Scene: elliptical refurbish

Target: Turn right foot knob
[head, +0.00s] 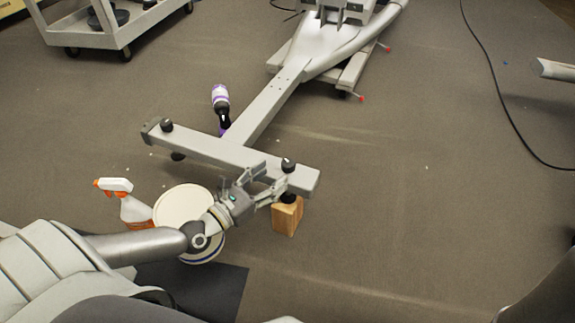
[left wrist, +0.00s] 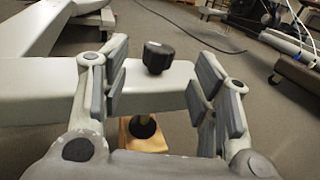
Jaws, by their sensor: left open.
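The right foot knob (head: 288,165) is a black knob on top of the right end of the machine's grey crossbar (head: 215,150). In the left wrist view the knob (left wrist: 157,57) shows between the two fingers, with clear space on both sides. My left gripper (head: 270,178) is open and empty, reaching over the bar from the near side. Its padded fingers (left wrist: 162,78) do not touch the knob in that view. The foot under the bar rests on a wooden block (head: 287,216). My right gripper is not in view.
A second black knob (head: 167,125) is at the bar's left end. A white bucket (head: 180,205) and a spray bottle (head: 128,208) stand beside my left arm. A purple-white bottle (head: 221,100) is behind the bar. A cart (head: 95,30) is at back left. Floor at right is mostly clear.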

